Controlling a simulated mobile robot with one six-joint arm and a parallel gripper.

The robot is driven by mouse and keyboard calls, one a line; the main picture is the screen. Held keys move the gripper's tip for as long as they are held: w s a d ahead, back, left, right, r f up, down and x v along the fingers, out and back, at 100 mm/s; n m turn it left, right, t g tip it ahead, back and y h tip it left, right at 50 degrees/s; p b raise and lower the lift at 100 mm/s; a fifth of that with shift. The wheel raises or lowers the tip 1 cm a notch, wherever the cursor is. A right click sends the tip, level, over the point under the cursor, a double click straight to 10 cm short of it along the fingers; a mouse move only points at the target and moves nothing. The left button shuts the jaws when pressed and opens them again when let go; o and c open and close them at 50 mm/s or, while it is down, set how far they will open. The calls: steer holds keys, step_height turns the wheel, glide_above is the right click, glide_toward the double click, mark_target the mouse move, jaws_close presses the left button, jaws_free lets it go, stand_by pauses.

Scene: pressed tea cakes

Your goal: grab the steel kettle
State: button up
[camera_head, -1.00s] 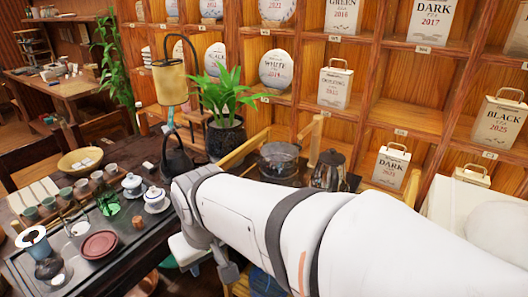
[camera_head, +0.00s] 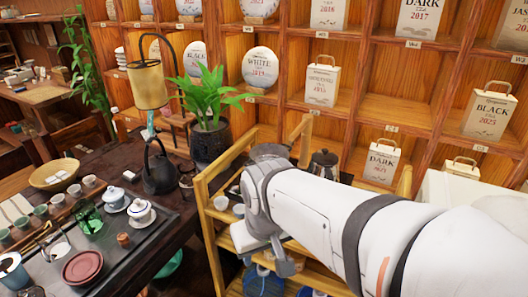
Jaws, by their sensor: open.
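The steel kettle (camera_head: 324,164), dark and shiny with a knobbed lid, stands on the top of a light wooden rack at the middle right. My arm crosses in front of it and hides its lower part. My gripper (camera_head: 268,254) is at the arm's left end, lower left of the kettle in the picture and apart from it. Its jaws are open, though the arm hides much of them. I see nothing held. A black kettle (camera_head: 160,172) with a tall loop handle stands on the dark tea table to the left.
The wooden rack (camera_head: 207,205) has raised side rails. Small white cups (camera_head: 221,203) stand on it by my arm. A potted plant (camera_head: 210,143) stands behind. The tea table (camera_head: 165,240) carries lidded bowls and cups. Shelves with tea boxes fill the back.

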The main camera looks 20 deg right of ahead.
steer(key=w+d+f+n+g+h+b, duration=0.1)
steer(key=w+d+f+n+g+h, duration=0.15)
steer(key=w+d+n+h, duration=0.4)
steer(key=w+d+f+n+g+h, duration=0.1)
steer(key=d+f+n+g+h, duration=0.2)
steer(key=d, duration=0.7)
steer(key=w+d+f+n+h, duration=0.1)
steer(key=w+d+n+h, duration=0.1)
steer(key=w+d+n, duration=0.1)
steer(key=w+d+f+n+h, duration=0.1)
steer(key=w+d+n+h, duration=0.2)
steer(key=w, duration=0.2)
steer(key=w+d+n+h, duration=0.3)
steer(key=w+n, duration=0.1)
steer(key=w, duration=0.1)
steer(key=shift+d+f+b, duration=0.2)
steer(key=shift+f+b, duration=0.2)
steer(key=d, duration=0.5)
steer(key=s+d+p, duration=0.1)
steer(key=d, duration=0.1)
steer(key=shift+d, duration=0.15)
steer(key=shift+c, duration=0.5)
jaws_close()
